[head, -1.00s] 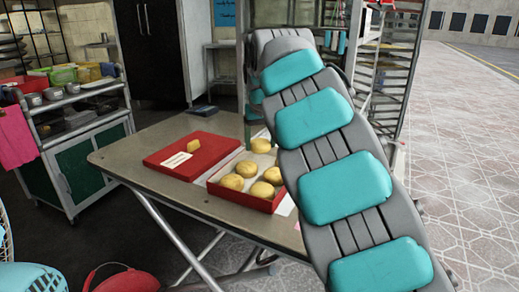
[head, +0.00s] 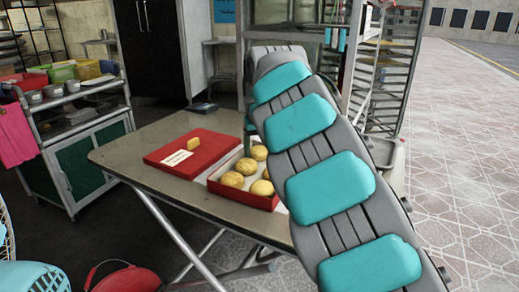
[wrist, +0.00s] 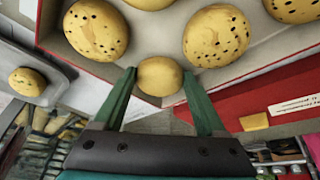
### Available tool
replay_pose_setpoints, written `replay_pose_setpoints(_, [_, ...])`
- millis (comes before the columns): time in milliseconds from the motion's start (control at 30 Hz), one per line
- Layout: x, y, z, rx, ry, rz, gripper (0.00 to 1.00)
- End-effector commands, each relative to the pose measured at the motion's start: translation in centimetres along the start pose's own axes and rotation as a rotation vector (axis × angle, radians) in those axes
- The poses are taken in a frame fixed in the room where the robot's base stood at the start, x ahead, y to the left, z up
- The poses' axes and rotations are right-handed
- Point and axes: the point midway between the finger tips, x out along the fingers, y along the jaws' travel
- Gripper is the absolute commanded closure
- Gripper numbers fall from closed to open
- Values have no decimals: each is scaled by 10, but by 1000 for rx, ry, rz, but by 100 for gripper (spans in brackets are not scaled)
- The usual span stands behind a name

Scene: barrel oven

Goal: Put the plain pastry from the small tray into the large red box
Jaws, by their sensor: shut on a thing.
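My gripper (wrist: 160,88) has green fingers shut on a plain pastry (wrist: 159,76), smooth and without dark specks. In the wrist view it overlaps a corner of the large red box (wrist: 112,76). I cannot tell its height above the box floor. The box also shows in the head view (head: 243,196), with several pastries inside; the wrist view shows dark-specked ones (wrist: 96,30). My arm hides the box's right side and most of the gripper in the head view. A grey small tray (wrist: 62,72) at the wrist view's left holds one specked pastry (wrist: 28,81).
The red lid (head: 207,148) lies left of the box with a white label (head: 178,158) and a yellow block (head: 193,143) on it. The table (head: 130,152) is bare at its left end. A rack (head: 398,85) stands behind my arm.

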Motion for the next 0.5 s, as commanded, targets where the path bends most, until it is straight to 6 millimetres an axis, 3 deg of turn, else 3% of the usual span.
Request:
replay_pose_setpoints(200, [4, -1, 2, -1, 0, -1, 82])
replay_pose_setpoints(233, [3, -1, 1, -1, 0, -1, 23])
replay_pose_setpoints(333, [3, 0, 1, -1, 0, -1, 14])
replay_pose_setpoints(500, [3, 0, 1, 0, 0, -1, 14])
